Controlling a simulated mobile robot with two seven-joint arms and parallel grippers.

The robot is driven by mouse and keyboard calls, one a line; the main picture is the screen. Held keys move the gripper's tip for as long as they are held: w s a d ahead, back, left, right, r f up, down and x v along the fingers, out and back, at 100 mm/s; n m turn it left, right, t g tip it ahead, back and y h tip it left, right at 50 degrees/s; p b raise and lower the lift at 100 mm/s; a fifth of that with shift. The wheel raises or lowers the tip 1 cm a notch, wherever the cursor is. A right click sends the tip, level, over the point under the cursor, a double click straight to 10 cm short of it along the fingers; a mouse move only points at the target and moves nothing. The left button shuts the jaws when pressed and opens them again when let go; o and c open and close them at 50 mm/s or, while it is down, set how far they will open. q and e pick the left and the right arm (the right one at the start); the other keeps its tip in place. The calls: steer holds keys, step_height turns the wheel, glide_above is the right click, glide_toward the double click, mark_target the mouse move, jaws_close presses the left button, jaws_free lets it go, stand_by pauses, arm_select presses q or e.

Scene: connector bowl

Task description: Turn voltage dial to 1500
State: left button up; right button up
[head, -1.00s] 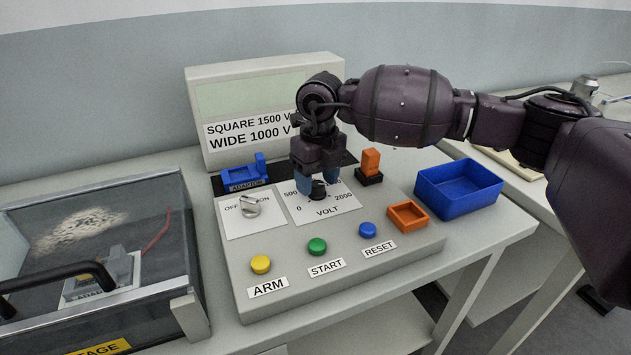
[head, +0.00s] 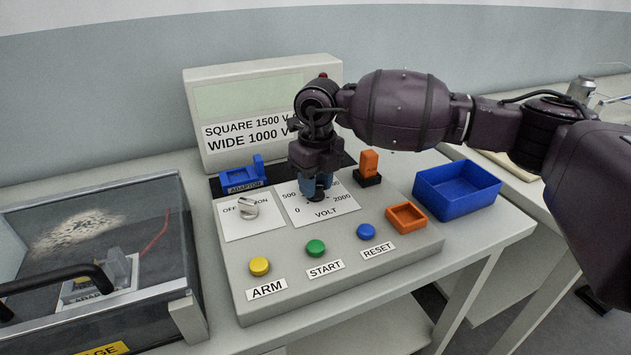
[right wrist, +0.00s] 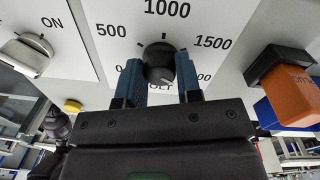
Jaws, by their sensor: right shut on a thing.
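The black voltage dial (right wrist: 158,62) sits on a white VOLT plate (head: 326,211) marked 0, 500, 1000, 1500 and 2000. My right gripper (head: 316,189) points down over the plate. Its blue fingertips are around the knob in the right wrist view (right wrist: 160,75), one on each side, and it is shut on the dial. In the head view the gripper largely hides the knob. I cannot tell surely which number the dial points at. My left gripper is not in view.
An OFF/ON switch (head: 247,208) is left of the dial. Yellow (head: 259,266), green (head: 316,248) and blue (head: 366,231) buttons line the panel's front. An orange block (head: 369,163) and a blue bin (head: 457,190) are right. A clear-lidded box (head: 180,240) stands left.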

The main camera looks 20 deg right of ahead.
steer(key=shift+r, duration=0.1)
steer(key=n+p, duration=0.1)
steer(key=n, duration=0.5)
steer(key=shift+a+n, duration=0.1)
steer(key=shift+n, duration=0.3)
steer(key=n, duration=0.3)
steer(key=shift+n, duration=0.8)
steer(key=o, duration=0.9)
steer(key=shift+o, duration=0.2)
